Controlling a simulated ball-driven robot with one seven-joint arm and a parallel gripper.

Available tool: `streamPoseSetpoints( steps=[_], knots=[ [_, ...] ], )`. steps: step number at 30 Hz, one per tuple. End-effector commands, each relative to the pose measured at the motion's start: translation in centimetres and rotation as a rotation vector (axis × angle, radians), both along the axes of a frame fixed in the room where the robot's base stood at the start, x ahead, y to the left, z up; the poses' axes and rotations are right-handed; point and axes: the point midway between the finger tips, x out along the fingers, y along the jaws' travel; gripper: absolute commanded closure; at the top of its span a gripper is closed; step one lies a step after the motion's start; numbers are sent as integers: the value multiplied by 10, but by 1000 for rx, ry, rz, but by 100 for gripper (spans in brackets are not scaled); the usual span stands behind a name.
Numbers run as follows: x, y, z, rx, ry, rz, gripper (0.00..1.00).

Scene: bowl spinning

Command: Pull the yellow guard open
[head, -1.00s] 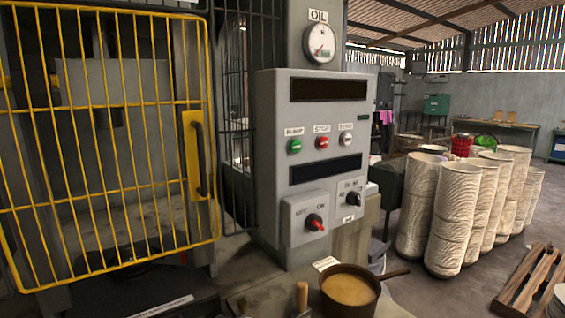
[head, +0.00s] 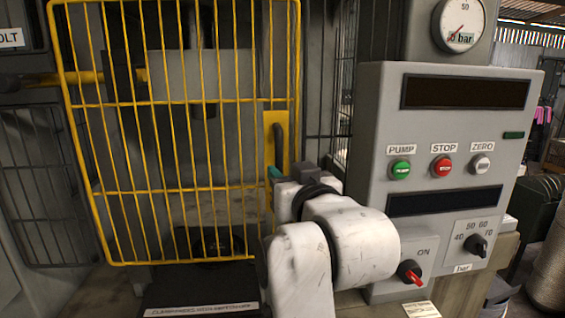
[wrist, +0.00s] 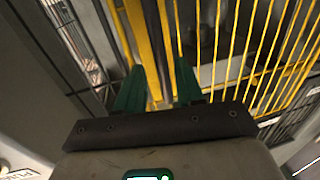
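The yellow guard (head: 187,101) is a barred frame standing across the front of the press. It carries a yellow plate with a dark upright handle (head: 279,140) near its right edge. My gripper (head: 274,174) is just below the handle in the head view, partly hidden by my white arm. In the wrist view my gripper (wrist: 156,66) has two green fingers spread apart, with nothing clearly held. The yellow bars of the guard (wrist: 222,45) lie beyond and to the right of the fingers. Whether the fingers touch the handle cannot be told.
A grey control panel (head: 447,150) with buttons and knobs stands close to the right of my arm. A pressure gauge (head: 459,22) is above it. A dark labelled ledge (head: 200,290) lies below the guard. A dark mesh panel (head: 45,185) stands at the left.

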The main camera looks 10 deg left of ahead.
Motion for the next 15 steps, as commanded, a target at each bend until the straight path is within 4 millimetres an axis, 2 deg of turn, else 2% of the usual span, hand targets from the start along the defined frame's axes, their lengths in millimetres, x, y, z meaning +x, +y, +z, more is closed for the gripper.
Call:
streamPoseSetpoints(
  steps=[6, 15],
  knots=[
    [26, 13, 2, 0, 1, 0, 63],
    [36, 19, 0, 0, 1, 0, 63]
  ],
)
